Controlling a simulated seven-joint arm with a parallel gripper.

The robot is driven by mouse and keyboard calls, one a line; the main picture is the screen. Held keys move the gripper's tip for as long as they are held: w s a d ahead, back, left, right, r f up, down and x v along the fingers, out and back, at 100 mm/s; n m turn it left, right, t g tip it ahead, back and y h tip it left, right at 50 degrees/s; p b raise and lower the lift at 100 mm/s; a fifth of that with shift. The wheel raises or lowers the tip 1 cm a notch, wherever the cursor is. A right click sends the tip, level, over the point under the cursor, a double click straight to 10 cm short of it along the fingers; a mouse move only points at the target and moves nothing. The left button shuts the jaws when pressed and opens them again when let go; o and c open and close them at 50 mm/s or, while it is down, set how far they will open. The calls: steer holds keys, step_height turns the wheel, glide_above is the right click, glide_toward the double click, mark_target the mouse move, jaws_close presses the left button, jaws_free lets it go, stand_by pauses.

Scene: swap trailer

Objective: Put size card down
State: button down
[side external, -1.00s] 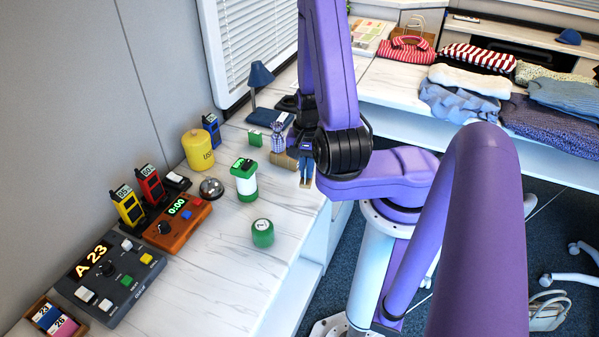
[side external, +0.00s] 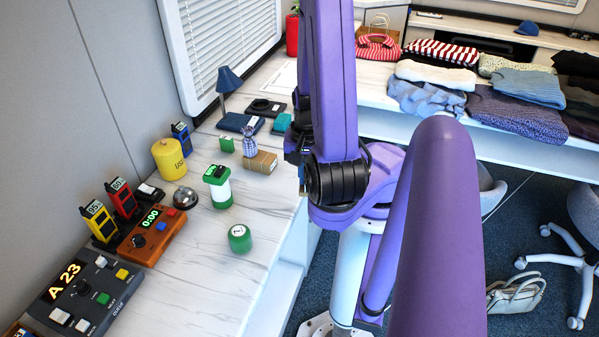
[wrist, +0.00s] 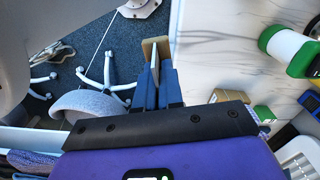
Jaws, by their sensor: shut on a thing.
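In the wrist view my gripper (wrist: 157,72) points away from the camera, its two blue fingers closed together. A thin tan card-like piece (wrist: 154,46) is pinched at the fingertips; I take it for the size card, though no writing on it can be read. It is held over the gap beside the counter, with the floor and chair legs below.
The white marble counter (side external: 195,285) has free room around a green jar (side external: 240,238). A green-and-white container (side external: 219,188), bell (side external: 186,199), orange timer (side external: 152,235), yellow canister (side external: 169,160), brown box (side external: 261,163) and teal box (side external: 283,124) stand on it. Folded clothes (side external: 515,110) lie behind.

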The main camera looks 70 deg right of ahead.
steer(key=shift+s+a+r, duration=0.1)
steer(key=shift+s, duration=0.15)
steer(key=w+a+f+n, duration=0.2)
steer(key=w+a+n, duration=0.5)
steer(key=w+a, duration=0.5)
steer(key=w+a+f+n, duration=0.2)
steer(key=a+n, duration=0.2)
steer(key=a, duration=0.4)
steer(key=w+a+f+n, duration=0.2)
steer(key=w+a+n, duration=0.15)
steer(key=a, duration=0.55)
steer(key=shift+n, duration=0.35)
steer(key=shift+s+d+f, duration=0.1)
steer(key=shift+s+f, duration=0.05)
steer(key=shift+f, duration=1.55)
steer(key=shift+s+d+f, duration=0.1)
steer(key=shift+s+f, duration=0.05)
steer(key=shift+f, duration=1.5)
steer(key=shift+f, duration=0.1)
